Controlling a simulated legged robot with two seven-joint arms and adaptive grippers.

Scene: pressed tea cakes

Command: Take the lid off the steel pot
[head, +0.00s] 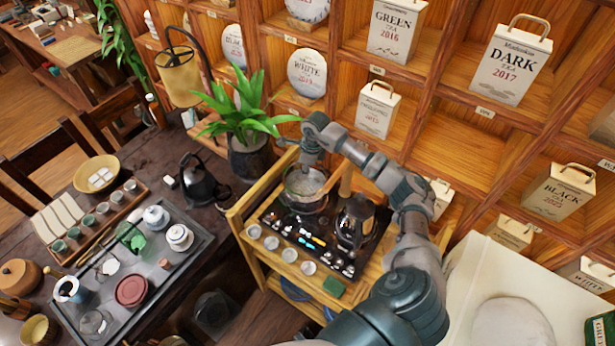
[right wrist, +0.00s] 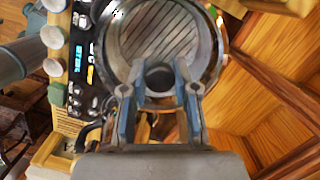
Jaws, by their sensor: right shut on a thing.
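The steel pot (head: 304,203) stands on the dark appliance top of the wooden cart, at its back left. My right gripper (head: 309,163) is over it, reaching down from above. In the right wrist view my right gripper (right wrist: 160,85) has its two fingers closed around the dark knob (right wrist: 159,76) of the lid (right wrist: 150,35). The lid looks see-through, with a slatted surface beneath it. I cannot tell whether the lid rests on the pot or is slightly raised. My left gripper is not in view.
A glass kettle (head: 355,222) stands close to the right of the pot. A potted plant (head: 248,150) is close on the left, and tea shelves (head: 450,130) rise behind. Several small cups line the cart's front edge. A tea tray (head: 195,245) lies on the left table.

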